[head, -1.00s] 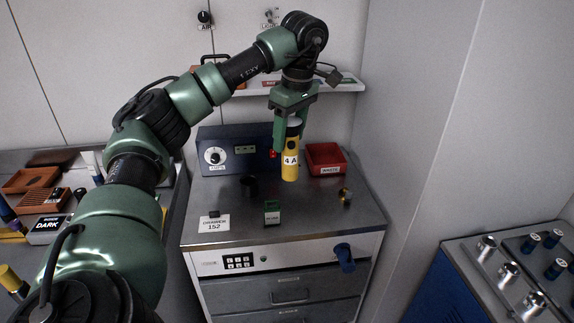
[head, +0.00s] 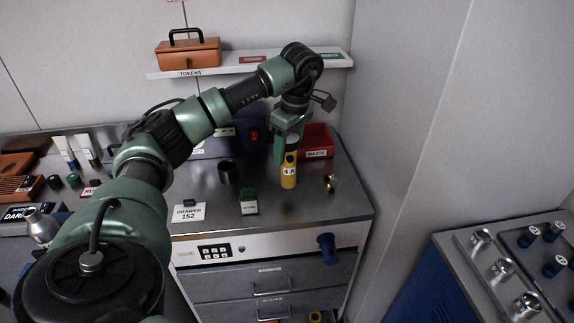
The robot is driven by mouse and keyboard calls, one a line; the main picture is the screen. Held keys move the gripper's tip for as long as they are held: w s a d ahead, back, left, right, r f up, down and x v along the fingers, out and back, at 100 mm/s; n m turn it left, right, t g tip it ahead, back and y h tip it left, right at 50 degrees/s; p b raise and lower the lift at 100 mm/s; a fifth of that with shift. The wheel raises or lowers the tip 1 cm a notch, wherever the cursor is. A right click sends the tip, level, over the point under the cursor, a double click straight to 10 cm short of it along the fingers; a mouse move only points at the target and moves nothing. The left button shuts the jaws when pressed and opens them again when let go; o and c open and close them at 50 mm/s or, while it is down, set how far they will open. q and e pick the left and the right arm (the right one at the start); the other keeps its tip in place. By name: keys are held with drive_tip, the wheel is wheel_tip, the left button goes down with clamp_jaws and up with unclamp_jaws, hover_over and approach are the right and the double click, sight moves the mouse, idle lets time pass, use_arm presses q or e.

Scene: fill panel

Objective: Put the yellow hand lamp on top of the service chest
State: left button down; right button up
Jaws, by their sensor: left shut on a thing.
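The yellow hand lamp (head: 288,180), with a dark head and a label reading 4A, is upright in my left gripper (head: 291,150). The gripper comes down from above and is shut on the lamp's upper part, hiding some of it. The lamp is over the right half of the metal top of the grey drawer chest (head: 300,214), which I take as the service chest. Its lower end is at or very near the top; I cannot tell whether it touches. My right gripper is not in view.
A red waste bin (head: 318,141) stands behind the lamp. A brass piece (head: 330,182) lies to its right. A black cup (head: 228,172), a green box (head: 249,203) and a drawer sign (head: 188,212) stand to the left. A shelf (head: 230,66) is above.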

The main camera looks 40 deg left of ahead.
sight(286, 166)
use_arm(q)
wheel_tip(286, 166, down, 5)
drive_tip(key=shift+s+f+p, duration=0.15)
drive_tip(key=shift+p, duration=0.3)
drive_tip(key=shift+s, duration=0.1)
drive_tip(key=c, duration=0.6)
unclamp_jaws()
drive_tip(key=shift+f, duration=0.15)
